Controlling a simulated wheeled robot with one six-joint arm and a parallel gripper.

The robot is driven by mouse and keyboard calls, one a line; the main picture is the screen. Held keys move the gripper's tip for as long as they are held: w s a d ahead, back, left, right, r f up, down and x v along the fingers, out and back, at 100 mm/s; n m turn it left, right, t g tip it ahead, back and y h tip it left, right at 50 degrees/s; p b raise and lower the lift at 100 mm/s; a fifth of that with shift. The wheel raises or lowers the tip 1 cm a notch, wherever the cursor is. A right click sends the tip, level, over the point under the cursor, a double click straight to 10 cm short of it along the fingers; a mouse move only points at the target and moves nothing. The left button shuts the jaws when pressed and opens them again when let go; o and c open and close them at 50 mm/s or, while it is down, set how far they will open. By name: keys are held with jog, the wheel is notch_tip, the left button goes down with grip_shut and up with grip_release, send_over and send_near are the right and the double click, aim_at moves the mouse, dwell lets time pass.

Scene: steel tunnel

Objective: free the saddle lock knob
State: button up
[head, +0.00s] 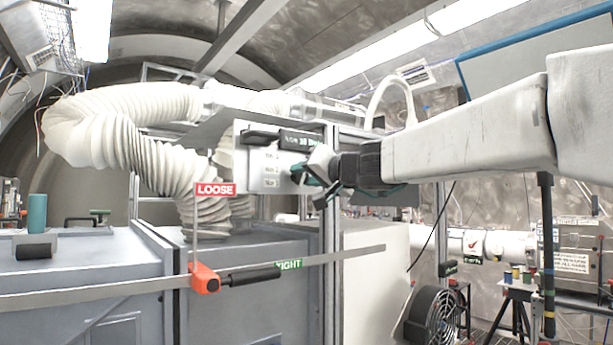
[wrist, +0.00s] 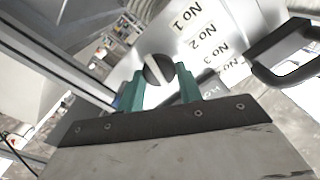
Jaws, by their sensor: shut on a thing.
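My gripper (head: 316,176) is at the front of a pale panel (head: 262,172) in the head view. In the wrist view its two green fingers (wrist: 160,82) are shut on a round dark knob (wrist: 157,68) with a pale bar across its face, one finger on each side. The panel there carries labels No 1, No 2 and No 3. The fingers hide the knob in the head view. A red LOOSE sign (head: 215,189) stands above an orange block (head: 204,278) on a flat metal rail. A green TIGHT sign (head: 289,265) is beside its black handle (head: 252,275).
A black bar handle (wrist: 284,52) sticks out from the panel, right of my fingers in the wrist view. A ribbed white hose (head: 130,140) curves at the left. Grey cabinets (head: 90,262) stand below. A black fan (head: 432,315) is at lower right.

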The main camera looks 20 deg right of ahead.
jog(key=o, duration=1)
jog(key=shift+f, duration=0.1)
jog(key=v, duration=0.8)
